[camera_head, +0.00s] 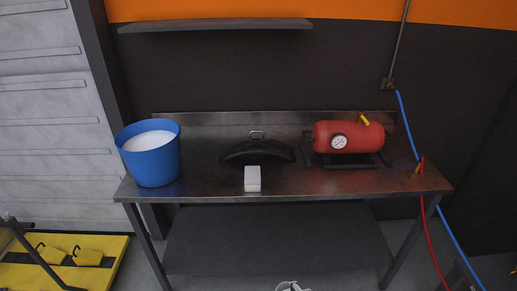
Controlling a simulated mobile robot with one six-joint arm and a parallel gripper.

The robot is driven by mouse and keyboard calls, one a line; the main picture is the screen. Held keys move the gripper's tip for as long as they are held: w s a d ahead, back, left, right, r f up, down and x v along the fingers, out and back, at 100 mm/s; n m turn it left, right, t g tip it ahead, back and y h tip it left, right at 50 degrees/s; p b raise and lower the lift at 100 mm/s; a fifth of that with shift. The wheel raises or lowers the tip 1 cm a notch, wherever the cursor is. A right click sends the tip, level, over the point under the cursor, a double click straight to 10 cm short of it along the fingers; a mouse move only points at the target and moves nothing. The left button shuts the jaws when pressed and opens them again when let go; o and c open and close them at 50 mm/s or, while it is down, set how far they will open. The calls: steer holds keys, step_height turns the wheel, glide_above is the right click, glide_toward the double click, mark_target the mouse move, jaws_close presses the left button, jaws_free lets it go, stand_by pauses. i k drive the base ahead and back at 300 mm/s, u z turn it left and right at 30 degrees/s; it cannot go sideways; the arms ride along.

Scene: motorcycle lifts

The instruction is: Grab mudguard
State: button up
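A black curved piece that looks like the mudguard (257,153) lies on the metal workbench (215,183), near its back and middle. It arches up in the centre, and a small metal loop or handle shows at its top. A small white block (252,179) stands just in front of it and hides part of its lower front edge. A pale piece at the bottom edge of the picture, below the bench, may be my gripper (292,287). It is cut off by the frame, well apart from the mudguard, and its fingers cannot be made out.
A blue bucket (152,165) with white contents stands at the bench's left end. A red tank with a gauge (348,137) stands on the right. A shelf (215,25) hangs above. Blue (407,123) and red (430,232) hoses hang at the right. A yellow platform (100,247) lies lower left.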

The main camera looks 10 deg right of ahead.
mark_target(250, 146)
steer(key=z, duration=4)
steer(key=i, duration=0.1)
steer(key=u, duration=2.9)
steer(key=i, duration=0.8)
steer(key=u, duration=0.95)
